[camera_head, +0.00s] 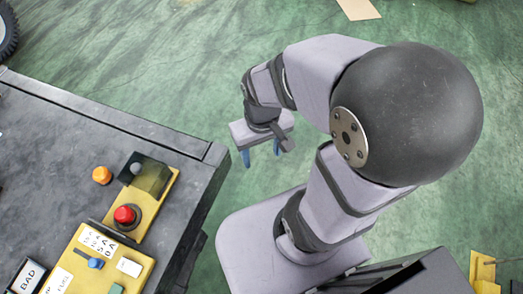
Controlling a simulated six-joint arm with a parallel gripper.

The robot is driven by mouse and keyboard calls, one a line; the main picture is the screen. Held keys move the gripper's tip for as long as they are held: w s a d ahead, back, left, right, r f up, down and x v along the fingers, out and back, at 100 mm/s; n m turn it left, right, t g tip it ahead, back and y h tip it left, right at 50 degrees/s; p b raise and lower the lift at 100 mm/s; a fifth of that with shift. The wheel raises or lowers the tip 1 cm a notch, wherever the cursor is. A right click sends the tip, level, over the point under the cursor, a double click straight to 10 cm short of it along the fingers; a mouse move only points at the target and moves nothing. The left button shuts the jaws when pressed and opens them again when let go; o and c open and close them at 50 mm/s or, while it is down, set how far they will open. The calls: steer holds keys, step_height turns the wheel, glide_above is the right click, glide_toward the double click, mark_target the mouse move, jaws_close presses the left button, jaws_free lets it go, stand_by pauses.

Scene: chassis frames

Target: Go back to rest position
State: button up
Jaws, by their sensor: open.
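My gripper (261,156) points down over the green floor, with two blue fingertips apart and nothing seen between them. It is open. It is to the right of the dark workbench (150,136), clear of its edge in the picture. My arm is folded above my base, with its large dark joint at the upper right.
On the workbench are a red button (124,215) on a yellow plate, an orange knob (102,175), a yellow panel (77,262) with labels and a tag reading BAD (27,275). A tyre (6,30) shows at the top left. The green floor (190,60) behind is mostly clear.

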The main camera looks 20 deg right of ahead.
step_height(320, 180, up, 8)
steer(key=p, duration=0.7)
steer(key=shift+f, duration=0.25)
stand_by(0.7)
